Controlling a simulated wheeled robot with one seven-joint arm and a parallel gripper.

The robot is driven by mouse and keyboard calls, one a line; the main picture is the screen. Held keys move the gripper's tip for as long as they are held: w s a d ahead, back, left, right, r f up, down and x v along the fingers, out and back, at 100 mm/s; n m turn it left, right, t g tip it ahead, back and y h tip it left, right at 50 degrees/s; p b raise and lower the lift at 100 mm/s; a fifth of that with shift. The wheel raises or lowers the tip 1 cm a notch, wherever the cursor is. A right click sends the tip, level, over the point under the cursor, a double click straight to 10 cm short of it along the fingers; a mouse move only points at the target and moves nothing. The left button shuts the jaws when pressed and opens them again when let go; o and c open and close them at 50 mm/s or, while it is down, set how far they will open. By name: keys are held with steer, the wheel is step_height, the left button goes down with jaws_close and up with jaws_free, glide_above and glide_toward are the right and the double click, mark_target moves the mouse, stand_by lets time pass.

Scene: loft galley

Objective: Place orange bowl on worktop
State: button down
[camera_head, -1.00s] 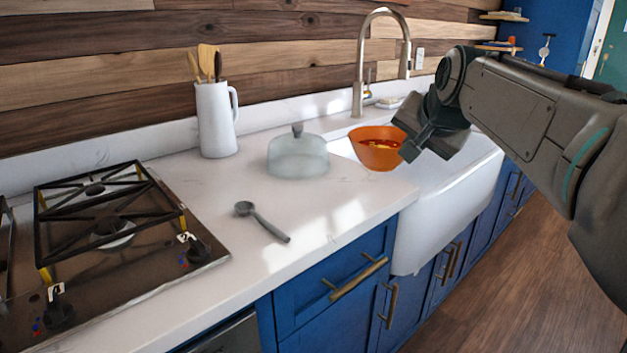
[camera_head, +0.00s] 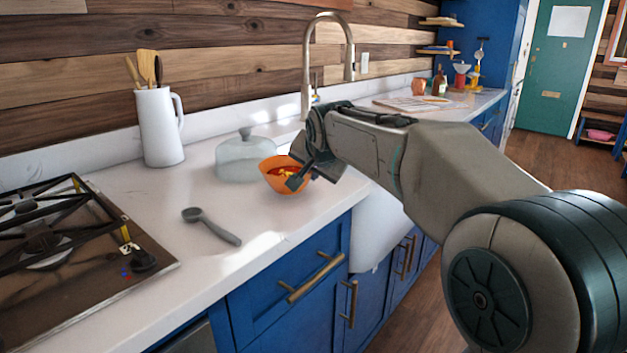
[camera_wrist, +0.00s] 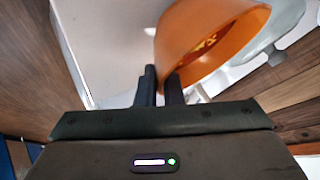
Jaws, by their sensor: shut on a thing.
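The orange bowl (camera_head: 273,181) is by the right end of the white worktop (camera_head: 262,218), just in front of the glass dome. It has yellow-orange contents and looks slightly tilted. My gripper (camera_head: 297,181) is shut on its right rim. In the wrist view the bowl (camera_wrist: 190,48) rises from the fingers (camera_wrist: 163,88), which pinch its edge. I cannot tell whether the bowl's base touches the worktop.
A glass dome (camera_head: 245,158) stands right behind the bowl. A grey spoon (camera_head: 212,226) lies to the left front. A white utensil jug (camera_head: 160,127) and a gas hob (camera_head: 70,250) are farther left. Bare worktop lies between spoon and bowl. The sink (camera_head: 368,228) is to the right.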

steer(key=shift+f, duration=0.5)
steer(key=c, duration=1.6)
jaws_free()
steer(key=shift+o, duration=0.2)
steer(key=p+v, duration=0.2)
steer(key=v, duration=1)
steer(key=s+d+f+n+g, duration=0.1)
steer(key=s+d+f+g, duration=0.1)
steer(key=s+d+f, duration=0.3)
steer(key=s+d+f+n+g+h, duration=0.1)
steer(key=s+d+f, duration=0.4)
steer(key=s+f, duration=0.6)
steer(key=s+d+f+n+g+h, duration=0.1)
steer(key=s+d+f+n+g, duration=0.2)
steer(key=s+f, duration=0.6)
step_height(320, 180, down, 2)
steer(key=shift+d+f+g, duration=0.2)
steer(key=shift+d+g, duration=0.7)
steer(key=shift+d, duration=0.1)
